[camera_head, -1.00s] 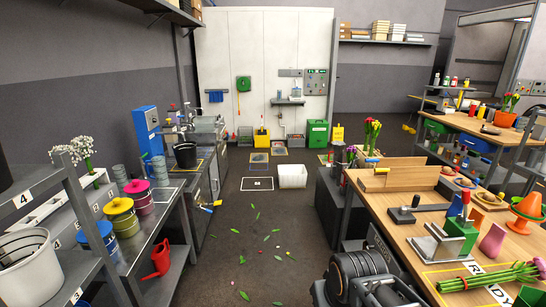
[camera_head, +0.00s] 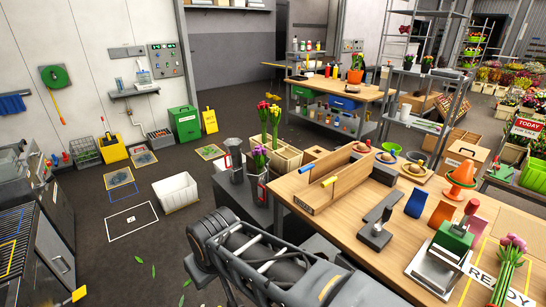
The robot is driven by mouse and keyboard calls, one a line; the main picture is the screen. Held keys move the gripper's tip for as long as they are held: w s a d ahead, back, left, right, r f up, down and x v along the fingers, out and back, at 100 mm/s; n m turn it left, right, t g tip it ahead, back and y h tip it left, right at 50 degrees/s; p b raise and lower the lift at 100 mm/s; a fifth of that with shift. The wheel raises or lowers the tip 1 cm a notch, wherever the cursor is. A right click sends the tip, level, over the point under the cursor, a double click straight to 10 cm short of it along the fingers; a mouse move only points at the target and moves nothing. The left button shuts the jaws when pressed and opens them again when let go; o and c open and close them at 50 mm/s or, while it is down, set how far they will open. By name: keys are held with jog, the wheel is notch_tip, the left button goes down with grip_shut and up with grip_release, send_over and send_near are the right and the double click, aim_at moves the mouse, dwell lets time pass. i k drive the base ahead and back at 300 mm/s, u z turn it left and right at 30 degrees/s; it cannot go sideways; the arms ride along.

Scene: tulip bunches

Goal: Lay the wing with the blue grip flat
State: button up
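A wooden press-like fixture stands on the workbench (camera_head: 405,262), right of centre, with two long wooden boards raised side by side. The wing with the blue grip (camera_head: 338,160) is the farther, left board. It stands up on edge rather than flat, and its blue grip (camera_head: 308,168) sticks out at the near left end. The nearer board carries a yellow grip (camera_head: 329,181) and partly hides the blue-grip wing. My dark arm fills the bottom centre, in front of the bench's left end. My gripper cannot be made out.
A green-topped press (camera_head: 455,238), a dark stand tool (camera_head: 376,232) and tulips (camera_head: 510,255) are on the bench. Tulip crates (camera_head: 280,155) stand left of the bench.

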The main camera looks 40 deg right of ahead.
aim_at(322, 167)
jog(key=i, duration=2.5)
jog(key=z, duration=2.9)
